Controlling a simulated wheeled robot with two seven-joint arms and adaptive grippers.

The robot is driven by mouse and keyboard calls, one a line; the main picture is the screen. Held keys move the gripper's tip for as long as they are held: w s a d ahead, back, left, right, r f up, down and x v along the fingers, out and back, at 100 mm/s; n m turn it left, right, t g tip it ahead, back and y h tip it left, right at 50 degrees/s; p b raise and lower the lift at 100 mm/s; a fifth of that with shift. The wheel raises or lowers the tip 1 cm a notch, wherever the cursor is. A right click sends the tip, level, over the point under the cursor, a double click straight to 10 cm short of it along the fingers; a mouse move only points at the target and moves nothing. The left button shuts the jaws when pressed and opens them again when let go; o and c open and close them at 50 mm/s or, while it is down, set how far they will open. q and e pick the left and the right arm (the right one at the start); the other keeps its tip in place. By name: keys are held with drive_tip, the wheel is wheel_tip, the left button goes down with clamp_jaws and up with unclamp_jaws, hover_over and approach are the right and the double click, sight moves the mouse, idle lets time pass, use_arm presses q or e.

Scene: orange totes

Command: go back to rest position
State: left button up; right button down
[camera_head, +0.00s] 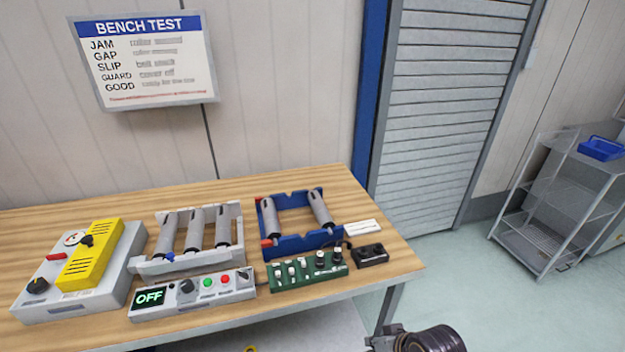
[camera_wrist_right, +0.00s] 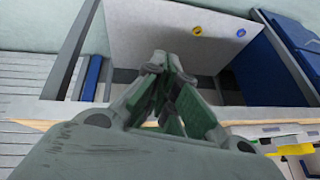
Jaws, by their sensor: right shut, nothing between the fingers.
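My right gripper (camera_wrist_right: 168,75) is shut and empty in the right wrist view, its green-padded fingers together. It hangs clear of the wooden bench (camera_head: 385,265), whose edge also shows in that view. In the head view, part of my right arm (camera_head: 420,340) shows at the bottom, right of the bench. My left gripper is in neither view.
The bench holds a grey box with a yellow cover (camera_head: 90,255), a grey roller frame (camera_head: 150,265), a blue roller frame (camera_head: 290,243), a control box reading OFF (camera_head: 205,302) and a green switch board (camera_head: 305,273). A wire rack (camera_head: 560,200) stands at right. The floor between is clear.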

drive_tip(key=s+d+g+h, duration=0.1)
drive_tip(key=s+d+h, duration=0.2)
drive_tip(key=s+d, duration=0.35)
wheel_tip(320, 180, down, 34)
drive_tip(key=s+d+g, duration=0.1)
drive_tip(key=d+g, duration=0.1)
drive_tip(key=s+d+f, duration=0.2)
drive_tip(key=s+f, duration=0.8)
drive_tip(key=s, duration=0.1)
drive_tip(key=s+d+f, duration=0.2)
drive_tip(key=s+f, duration=0.7)
drive_tip(key=s, duration=0.1)
drive_tip(key=shift+s+d+f+g, duration=0.15)
drive_tip(key=shift+s+f+g, duration=0.15)
drive_tip(key=shift+s+f, duration=0.1)
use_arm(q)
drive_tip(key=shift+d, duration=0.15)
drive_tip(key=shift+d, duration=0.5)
